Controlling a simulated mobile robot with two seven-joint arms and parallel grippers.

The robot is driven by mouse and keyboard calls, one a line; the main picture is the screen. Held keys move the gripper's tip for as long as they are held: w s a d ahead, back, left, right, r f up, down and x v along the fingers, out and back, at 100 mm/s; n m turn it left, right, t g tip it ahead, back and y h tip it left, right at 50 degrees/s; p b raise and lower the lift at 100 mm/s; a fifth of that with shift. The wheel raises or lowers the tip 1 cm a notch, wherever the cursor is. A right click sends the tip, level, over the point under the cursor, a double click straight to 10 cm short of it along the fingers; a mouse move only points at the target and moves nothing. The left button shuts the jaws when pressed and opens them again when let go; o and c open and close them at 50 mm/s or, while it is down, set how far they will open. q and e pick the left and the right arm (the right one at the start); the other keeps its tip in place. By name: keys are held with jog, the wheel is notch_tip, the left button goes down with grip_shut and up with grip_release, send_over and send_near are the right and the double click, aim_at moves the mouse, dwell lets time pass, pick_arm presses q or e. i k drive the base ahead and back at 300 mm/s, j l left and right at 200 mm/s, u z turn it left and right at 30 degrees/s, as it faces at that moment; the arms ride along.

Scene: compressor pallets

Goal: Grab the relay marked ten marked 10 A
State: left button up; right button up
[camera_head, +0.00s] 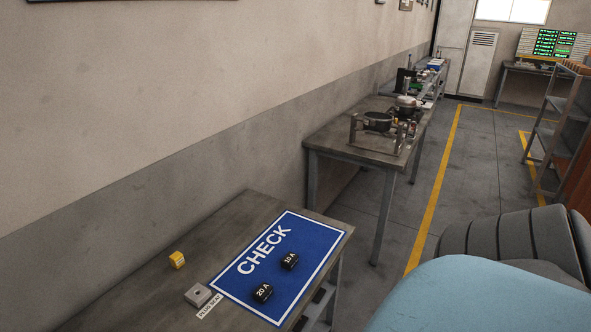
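The black relay marked 10 A (289,261) lies on the blue CHECK mat (308,229) on the near table. A second black relay marked 20 A (263,292) lies on the same mat, nearer and to the left, apart from the first. Both have white lettering facing up. Neither of my grippers is in view, and nothing touches the relays.
A small yellow block (177,260) and a grey box with a button (198,295) sit left of the mat on the near table (130,296). Another table (335,139) behind holds equipment. Open floor with a yellow line (437,190) lies to the right.

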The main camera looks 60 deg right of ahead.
aim_at(289, 261)
jog(key=l, duration=1.3)
jog(key=k+l, duration=0.1)
jog(key=l, duration=1.2)
